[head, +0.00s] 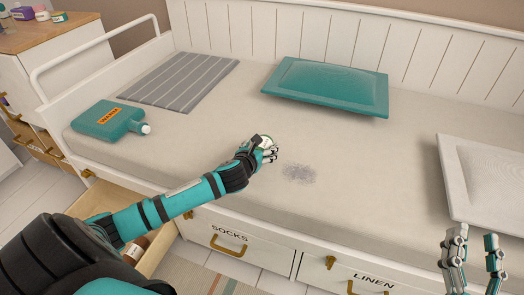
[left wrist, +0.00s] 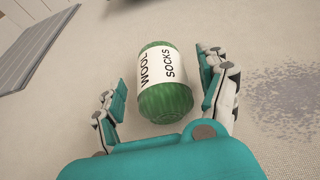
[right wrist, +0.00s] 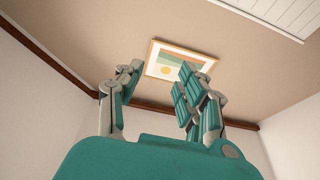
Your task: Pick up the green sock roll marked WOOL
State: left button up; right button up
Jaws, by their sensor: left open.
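The green sock roll (left wrist: 165,98) with a white label reading WOOL SOCKS lies on the bed's pale mattress. My left gripper (left wrist: 165,92) is open, with its fingers on either side of the roll and a visible gap on the left side. In the head view my left gripper (head: 266,150) is over the mattress and hides most of the roll (head: 265,142). My right gripper (head: 474,262) is raised at the lower right of the head view. In the right wrist view its fingers (right wrist: 155,95) are apart with nothing between them.
A teal hot-water bottle (head: 108,120), a striped grey mat (head: 180,80), a teal cushion (head: 328,82) and a white cushion (head: 490,180) lie on the mattress. A grey smudge (head: 299,173) is right of the left gripper. A drawer (head: 160,245) below stands open.

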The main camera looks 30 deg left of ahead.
pick_arm(q)
jog(key=shift+x, duration=0.8)
pick_arm(e)
jog(key=shift+s+r+t+y, duration=0.3)
jog(key=shift+r+t, duration=0.2)
jog(key=shift+r, duration=0.25)
jog(key=shift+s+r+t+y, duration=0.2)
jog(key=shift+s+r+t, duration=0.15)
jog(key=shift+r+t, duration=0.25)
jog(key=shift+r, duration=0.1)
pick_arm(q)
jog(key=c, duration=1.3)
jog(key=shift+o, duration=0.2)
jog(key=shift+r, duration=0.1)
pick_arm(e)
jog(key=shift+w, duration=0.1)
